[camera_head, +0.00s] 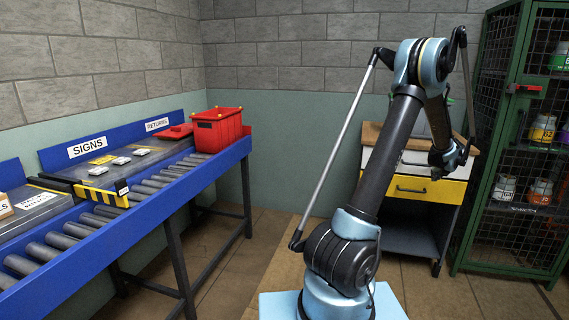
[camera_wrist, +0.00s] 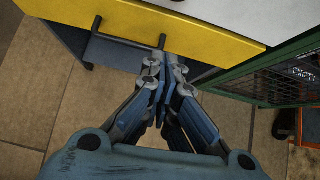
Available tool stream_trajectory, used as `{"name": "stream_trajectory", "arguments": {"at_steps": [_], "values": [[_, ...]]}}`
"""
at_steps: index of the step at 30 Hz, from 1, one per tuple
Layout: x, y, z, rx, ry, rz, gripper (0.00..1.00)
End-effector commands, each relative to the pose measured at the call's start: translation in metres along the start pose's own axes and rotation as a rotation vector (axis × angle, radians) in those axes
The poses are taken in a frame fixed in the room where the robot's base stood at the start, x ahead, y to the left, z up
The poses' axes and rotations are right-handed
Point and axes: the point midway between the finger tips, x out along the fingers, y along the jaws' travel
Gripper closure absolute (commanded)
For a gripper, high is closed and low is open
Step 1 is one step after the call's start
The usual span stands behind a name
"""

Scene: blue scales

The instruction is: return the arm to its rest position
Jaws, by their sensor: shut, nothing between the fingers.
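My arm stands upright in the head view, bent over at its top joint, with its forearm hanging down on the right. My gripper (camera_wrist: 161,92) shows in the wrist view with its fingers together and nothing between them. It points at the workbench with the yellow drawer (camera_wrist: 190,30), whose front edge lies under the fingertips in the picture. In the head view the wrist end of the arm hangs in front of the workbench (camera_head: 388,162), and the fingers are hard to make out there.
The blue roller conveyor (camera_head: 170,180) runs along the left, with a red crate (camera_head: 218,130) at its far end. A green mesh cabinet (camera_head: 490,160) with several containers stands at the right, close to the workbench. The floor (camera_head: 235,265) between conveyor and arm is clear.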

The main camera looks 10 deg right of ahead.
Motion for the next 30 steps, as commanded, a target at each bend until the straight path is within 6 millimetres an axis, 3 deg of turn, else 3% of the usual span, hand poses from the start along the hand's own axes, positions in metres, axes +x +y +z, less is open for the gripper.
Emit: {"name": "stream_trajectory", "arguments": {"at_steps": [7, 14, 23, 30], "values": [[-0.042, 0.095, 0.018, -0.319, 0.045, 0.073, 1.00], [-0.092, 0.187, 0.017, -0.667, 0.076, 0.155, 1.00], [-0.161, 0.291, -0.009, -1.120, 0.092, 0.271, 1.00], [-0.217, 0.360, -0.049, -1.481, 0.081, 0.370, 1.00]]}}
